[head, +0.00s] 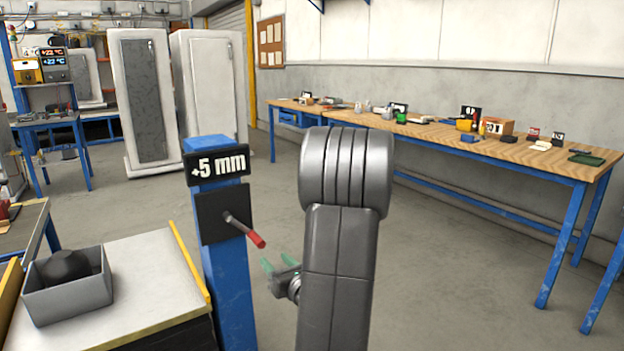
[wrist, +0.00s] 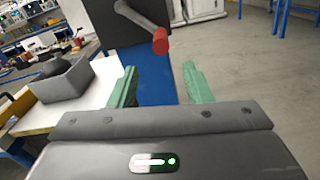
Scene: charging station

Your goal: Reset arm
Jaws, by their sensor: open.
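My gripper (head: 275,265) has green fingers and hangs partly behind my grey arm in the head view. In the wrist view my gripper (wrist: 159,88) is open, with nothing between its fingers. A lever with a red handle (head: 256,240) sticks out of a black plate (head: 217,217) on a blue post (head: 230,285). A sign on the post reads "+5 mm". The red handle (wrist: 160,42) shows beyond and above the gap between the fingers in the wrist view, apart from them.
A grey bin (head: 68,299) with a dark lump inside stands on a pale table (head: 150,290) left of the post. A long wooden workbench (head: 500,148) with many small items runs along the right wall. Open floor lies between post and bench.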

